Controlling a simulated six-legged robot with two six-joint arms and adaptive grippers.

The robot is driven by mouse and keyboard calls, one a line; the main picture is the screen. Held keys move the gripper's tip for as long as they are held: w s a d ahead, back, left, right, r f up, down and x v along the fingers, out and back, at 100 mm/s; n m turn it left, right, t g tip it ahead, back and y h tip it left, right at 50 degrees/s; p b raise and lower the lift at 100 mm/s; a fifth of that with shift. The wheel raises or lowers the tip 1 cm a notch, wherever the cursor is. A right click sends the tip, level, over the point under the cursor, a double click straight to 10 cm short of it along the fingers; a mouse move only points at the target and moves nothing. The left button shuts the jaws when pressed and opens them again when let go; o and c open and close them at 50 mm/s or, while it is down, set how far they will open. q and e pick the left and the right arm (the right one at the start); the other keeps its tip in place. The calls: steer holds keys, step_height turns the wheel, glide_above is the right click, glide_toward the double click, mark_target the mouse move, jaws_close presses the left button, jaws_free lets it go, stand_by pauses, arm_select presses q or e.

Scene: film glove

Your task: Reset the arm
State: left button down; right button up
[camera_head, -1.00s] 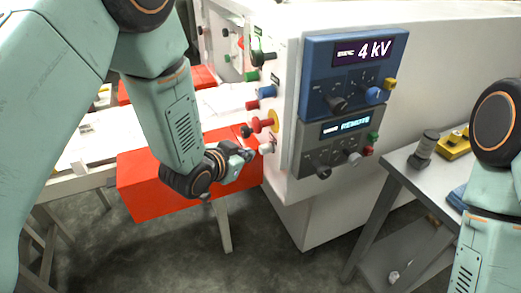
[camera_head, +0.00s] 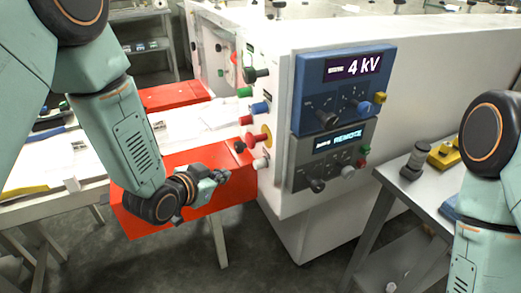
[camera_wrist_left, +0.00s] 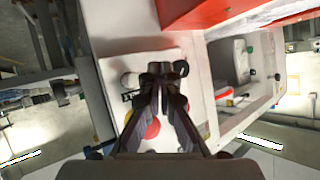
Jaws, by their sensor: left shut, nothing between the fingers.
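My left arm comes in from the left in the head view. Its gripper (camera_head: 220,176) is shut and empty, in front of the red box-like part (camera_head: 215,205) and left of the white cabinet's (camera_head: 277,190) control side. In the left wrist view the closed fingers (camera_wrist_left: 162,72) meet at the tips, with a white surface and red and dark knobs behind them. A red knob (camera_head: 248,140) on a yellow ring sits on the cabinet side, apart from the gripper. Of my right arm only links show at the right edge; its gripper is out of view.
Several coloured knobs line the cabinet side. A blue panel (camera_head: 316,112) reads 4 kV; a grey panel (camera_head: 325,172) below reads REMOTE. A grey side table (camera_head: 412,190) with a yellow item (camera_head: 445,153) stands right. Open floor lies in front.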

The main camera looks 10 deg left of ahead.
arm_select(q)
steer(key=s+a+f+n+g+y, duration=0.1)
steer(key=s+f+g, duration=0.3)
steer(key=s, duration=0.8)
steer(key=s+a+f+n+g+y, duration=0.1)
steer(key=s+a+f+n+g, duration=0.1)
steer(key=s+f, duration=0.7)
steer(key=s+a+f+n+g+y, duration=0.1)
steer(key=s+f+g, duration=0.4)
steer(key=s, duration=1)
steer(key=a+f+n, duration=0.1)
steer(key=n, duration=0.1)
steer(key=shift+s+f+n+g+y, duration=0.15)
steer(key=shift+s+n+g+y, duration=0.1)
steer(key=shift+n+g+y, duration=0.15)
